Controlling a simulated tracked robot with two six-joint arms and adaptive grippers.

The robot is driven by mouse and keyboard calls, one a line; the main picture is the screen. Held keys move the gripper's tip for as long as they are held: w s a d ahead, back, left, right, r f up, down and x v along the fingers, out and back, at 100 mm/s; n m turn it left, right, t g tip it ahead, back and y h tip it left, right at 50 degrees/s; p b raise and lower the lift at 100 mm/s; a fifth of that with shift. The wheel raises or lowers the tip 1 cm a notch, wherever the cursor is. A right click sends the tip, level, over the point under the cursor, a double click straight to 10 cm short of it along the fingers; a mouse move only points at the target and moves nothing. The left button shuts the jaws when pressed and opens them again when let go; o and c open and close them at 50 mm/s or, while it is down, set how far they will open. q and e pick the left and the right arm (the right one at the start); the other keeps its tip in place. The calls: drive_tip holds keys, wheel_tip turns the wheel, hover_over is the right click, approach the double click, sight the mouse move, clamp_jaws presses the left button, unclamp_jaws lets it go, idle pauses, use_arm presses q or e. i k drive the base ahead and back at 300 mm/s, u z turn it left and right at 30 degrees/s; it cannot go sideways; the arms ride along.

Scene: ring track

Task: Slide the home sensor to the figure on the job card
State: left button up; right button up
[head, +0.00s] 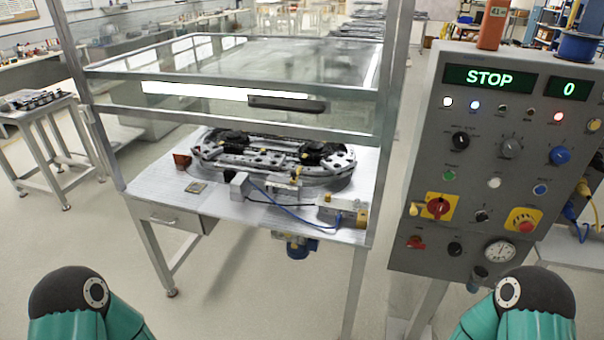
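An oval ring track (272,152) lies on a metal table (165,188) inside a guarded frame. I cannot tell for sure which small part is the home sensor. A small light grey block (238,186) stands at the track's front left, and a blue cable (290,212) runs to the right from near it. A small flat tan piece (196,187) lies left of the block; it may be the job card, but no figure is readable. Both my green arms show only at the bottom corners. Neither gripper is in view.
A clear guard with a dark handle (287,104) stands raised above the track, leaving the table's front edge open. A grey control panel (500,150) at right shows STOP and 0. A blue motor (300,247) hangs under the table. A side table (45,110) stands left.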

sight(294, 175)
drive_tip(key=i, duration=0.85)
drive_tip(key=u, duration=0.05)
